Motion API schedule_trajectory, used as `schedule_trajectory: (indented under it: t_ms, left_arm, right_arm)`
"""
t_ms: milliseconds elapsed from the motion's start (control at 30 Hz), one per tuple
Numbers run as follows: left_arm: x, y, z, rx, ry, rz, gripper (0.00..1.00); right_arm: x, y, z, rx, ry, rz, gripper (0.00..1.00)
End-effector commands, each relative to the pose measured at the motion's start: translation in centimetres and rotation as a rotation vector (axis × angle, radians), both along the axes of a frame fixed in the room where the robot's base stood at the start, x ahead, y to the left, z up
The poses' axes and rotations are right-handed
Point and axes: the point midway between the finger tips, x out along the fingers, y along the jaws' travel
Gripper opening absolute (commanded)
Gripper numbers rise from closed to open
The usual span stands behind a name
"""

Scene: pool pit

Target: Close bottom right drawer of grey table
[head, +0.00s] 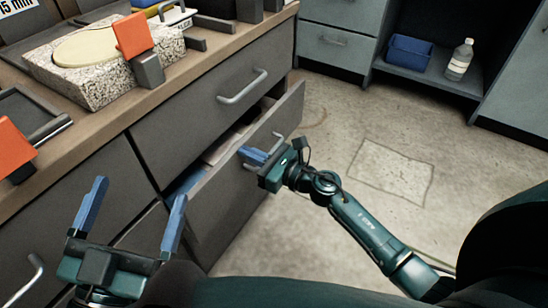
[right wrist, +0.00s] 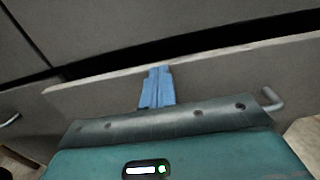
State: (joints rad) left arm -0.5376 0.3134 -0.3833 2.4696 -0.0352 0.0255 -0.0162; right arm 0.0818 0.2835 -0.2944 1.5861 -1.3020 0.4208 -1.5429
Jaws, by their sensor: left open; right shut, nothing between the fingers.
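The grey table's bottom right drawer (head: 215,212) is partly open in the head view, with pale and blue contents showing in the gap behind its front. Its metal handle (head: 278,138) is partly hidden by my right gripper (head: 250,154). That gripper is shut and empty, its blue fingers at the drawer front. In the right wrist view, the shut fingers (right wrist: 157,86) overlap the upper part of the drawer front (right wrist: 220,80); I cannot tell if they touch it. A dark gap shows above the front. My left gripper (head: 138,196) is open and empty, left of the drawer.
The closed upper drawer (head: 190,125) sits above the open one. A stone slab (head: 100,85) and orange-topped items stand on the wooden tabletop (head: 235,58). A cabinet with a blue bin (head: 409,56) and a bottle (head: 460,60) stands at the back. The floor (head: 390,170) between is clear.

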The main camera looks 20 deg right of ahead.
Motion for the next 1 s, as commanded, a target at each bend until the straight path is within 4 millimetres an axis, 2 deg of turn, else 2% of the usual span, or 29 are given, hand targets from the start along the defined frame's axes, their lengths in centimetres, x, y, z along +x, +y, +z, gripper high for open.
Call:
schedule_trajectory:
  t_ms: [133,400,1000]
  left_arm:
    - [0.2,0.1,0.3,0.003,-0.036,0.0,0.94]
    - [0.3,0.2,1.4,0.009,-0.098,-0.001,0.94]
    - [0.3,0.2,1.5,0.012,-0.107,-0.002,0.94]
  right_arm:
    - [1.9,1.9,-0.1,0.0,-0.001,0.001,0.0]
    - [3.8,3.5,0.0,0.001,0.0,0.0,0.0]
    - [4.3,3.9,0.0,0.002,-0.001,-0.003,0.0]
